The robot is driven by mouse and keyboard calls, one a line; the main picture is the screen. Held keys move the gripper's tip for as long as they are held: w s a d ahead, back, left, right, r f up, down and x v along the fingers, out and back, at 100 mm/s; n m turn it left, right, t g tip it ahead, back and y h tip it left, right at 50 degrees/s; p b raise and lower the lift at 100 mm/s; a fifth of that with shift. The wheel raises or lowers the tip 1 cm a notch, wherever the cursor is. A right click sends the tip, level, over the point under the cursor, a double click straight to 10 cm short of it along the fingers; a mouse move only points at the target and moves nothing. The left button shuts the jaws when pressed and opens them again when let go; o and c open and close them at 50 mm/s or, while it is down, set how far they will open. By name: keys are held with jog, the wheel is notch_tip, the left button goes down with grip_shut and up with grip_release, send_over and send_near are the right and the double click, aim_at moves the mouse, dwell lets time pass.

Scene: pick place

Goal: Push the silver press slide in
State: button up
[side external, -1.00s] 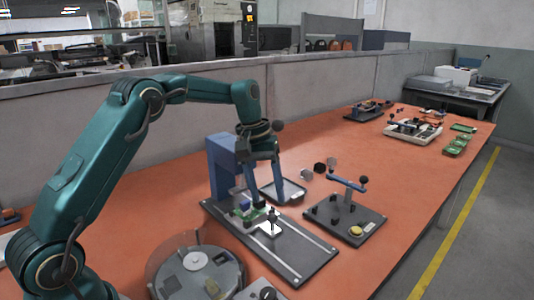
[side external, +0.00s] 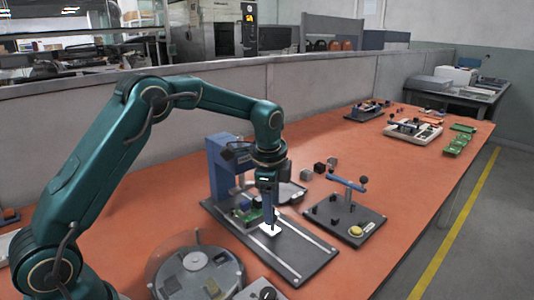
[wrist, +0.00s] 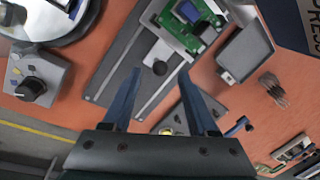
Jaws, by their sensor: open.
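The silver press slide (side external: 270,230) lies on the dark rail base of the press, its near end a pale plate in the side view. The slide carries a green circuit board (wrist: 190,22). The blue press column (side external: 222,168) rises at the back of the base.
A grey tray (side external: 292,195) lies behind the press. Small blocks (side external: 319,167) sit beyond it. A lever fixture (side external: 350,212) with a yellow button stands to the right. A round disc station (side external: 205,276) and a knob box (wrist: 37,82) are close to the press's near side.

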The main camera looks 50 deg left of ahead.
jog(key=shift+w+a+f, duration=0.1)
jog(key=shift+f, duration=0.5)
jog(key=shift+w+a+f, duration=0.1)
jog(key=shift+f, duration=0.5)
grip_shut()
dwell(0.6)
